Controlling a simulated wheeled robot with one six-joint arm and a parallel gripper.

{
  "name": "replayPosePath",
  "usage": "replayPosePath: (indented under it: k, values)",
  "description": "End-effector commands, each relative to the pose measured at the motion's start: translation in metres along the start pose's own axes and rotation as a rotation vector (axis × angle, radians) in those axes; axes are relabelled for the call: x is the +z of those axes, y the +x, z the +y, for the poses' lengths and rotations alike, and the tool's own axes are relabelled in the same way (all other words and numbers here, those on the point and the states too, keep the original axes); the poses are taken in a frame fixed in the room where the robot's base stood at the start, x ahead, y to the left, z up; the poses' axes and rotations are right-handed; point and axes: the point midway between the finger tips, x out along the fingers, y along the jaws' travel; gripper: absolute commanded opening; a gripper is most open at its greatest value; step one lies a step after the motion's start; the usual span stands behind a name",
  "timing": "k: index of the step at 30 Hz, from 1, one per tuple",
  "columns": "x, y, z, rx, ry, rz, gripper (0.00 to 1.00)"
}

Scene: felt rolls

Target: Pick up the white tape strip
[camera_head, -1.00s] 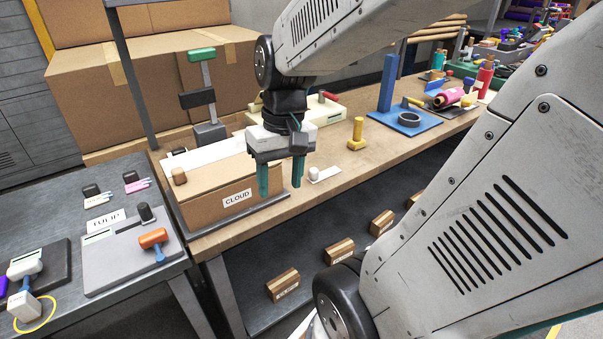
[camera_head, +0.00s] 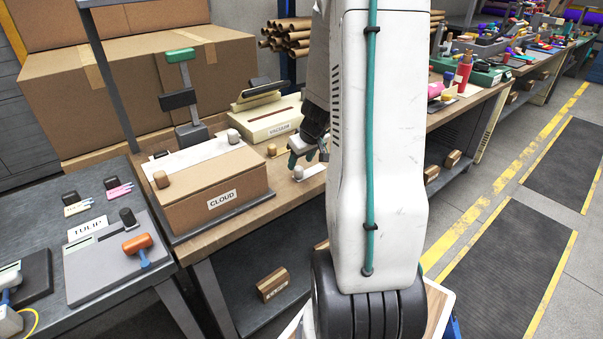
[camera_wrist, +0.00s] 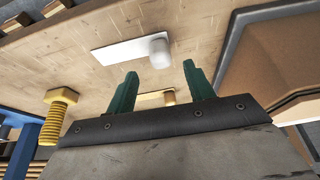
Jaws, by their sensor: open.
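A small white strip with a rounded white knob at one end lies flat on the wooden bench; it shows in the wrist view (camera_wrist: 118,53) and, partly covered by my arm, in the head view (camera_head: 314,171). My gripper (camera_wrist: 160,70) is open and empty. In the wrist view the knob lies ahead of the gap between the two green fingers, apart from them. In the head view my gripper (camera_head: 308,157) is just above and behind the strip, partly hidden by my arm. Another, longer white strip (camera_head: 190,156) lies along the top of the carton marked CLOUD (camera_head: 215,185).
The carton stands left of the small strip. A cream box marked VACUUM (camera_head: 265,118) is behind. A yellow threaded peg (camera_wrist: 60,103) and a blue stand (camera_wrist: 24,140) are at the wrist view's left. Bare wood surrounds the small strip.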

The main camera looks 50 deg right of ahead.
Motion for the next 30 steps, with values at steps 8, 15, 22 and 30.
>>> replayPosePath:
  k: [8,15,22,30]
  values:
    - [0.005,0.039,-0.002,-0.002,0.001,-0.004,0.53]
    - [0.005,0.044,-0.002,0.0,0.0,-0.003,0.53]
    - [0.005,0.044,-0.002,0.0,0.001,-0.003,0.08]
    - [0.005,0.044,-0.002,0.0,0.001,-0.002,0.0]
